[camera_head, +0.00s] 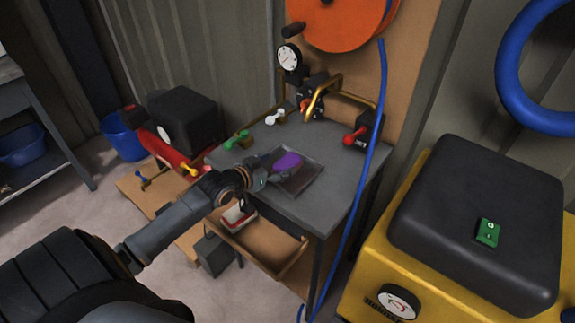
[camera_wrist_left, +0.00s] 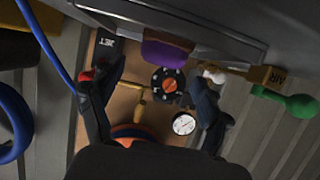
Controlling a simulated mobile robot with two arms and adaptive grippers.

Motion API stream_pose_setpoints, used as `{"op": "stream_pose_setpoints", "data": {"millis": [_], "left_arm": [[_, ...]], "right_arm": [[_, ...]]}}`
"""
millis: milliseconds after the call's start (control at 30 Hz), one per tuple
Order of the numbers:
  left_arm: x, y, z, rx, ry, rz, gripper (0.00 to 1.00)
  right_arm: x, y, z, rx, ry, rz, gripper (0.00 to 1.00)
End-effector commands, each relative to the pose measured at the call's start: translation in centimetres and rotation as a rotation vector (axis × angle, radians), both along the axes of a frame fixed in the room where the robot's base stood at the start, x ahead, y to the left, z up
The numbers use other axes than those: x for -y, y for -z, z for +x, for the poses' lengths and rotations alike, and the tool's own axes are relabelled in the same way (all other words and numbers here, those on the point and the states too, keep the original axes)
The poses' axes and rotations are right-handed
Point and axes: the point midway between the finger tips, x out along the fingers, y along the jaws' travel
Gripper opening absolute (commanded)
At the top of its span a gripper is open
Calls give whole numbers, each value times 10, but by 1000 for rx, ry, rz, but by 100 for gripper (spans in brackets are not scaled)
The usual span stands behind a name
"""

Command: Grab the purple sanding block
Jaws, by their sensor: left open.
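The purple sanding block (camera_head: 288,162) lies on a dark square tray (camera_head: 306,179) on the grey workbench. My left gripper (camera_head: 272,168) reaches in from the left, low over the bench, with its fingers pointing at the block. It is open and empty, just short of the block. In the left wrist view the purple block (camera_wrist_left: 166,53) appears ahead, in the gap between the two spread dark fingers (camera_wrist_left: 155,75). No contact with it is visible. My right gripper is in neither view.
A yellow compressor (camera_head: 370,268) stands at the right. The bench's front right is clear.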

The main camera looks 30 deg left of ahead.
Motion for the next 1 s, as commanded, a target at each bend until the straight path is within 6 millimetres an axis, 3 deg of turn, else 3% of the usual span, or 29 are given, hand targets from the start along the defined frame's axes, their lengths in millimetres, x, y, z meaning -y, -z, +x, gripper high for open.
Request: {"op": "stream_pose_setpoints", "data": {"millis": [200, 433, 700, 767, 1000], "left_arm": [[2, 6, 20, 0, -1, -3, 77], [5, 19, 46, 0, 0, -1, 77], [5, 21, 49, -1, 0, 0, 77], [5, 20, 49, -1, 0, 0, 69], [5, 20, 49, -1, 0, 0, 20]], "right_arm": [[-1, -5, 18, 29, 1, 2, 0], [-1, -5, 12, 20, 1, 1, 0], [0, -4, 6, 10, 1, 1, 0], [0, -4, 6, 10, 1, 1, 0], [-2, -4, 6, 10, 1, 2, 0]]}}
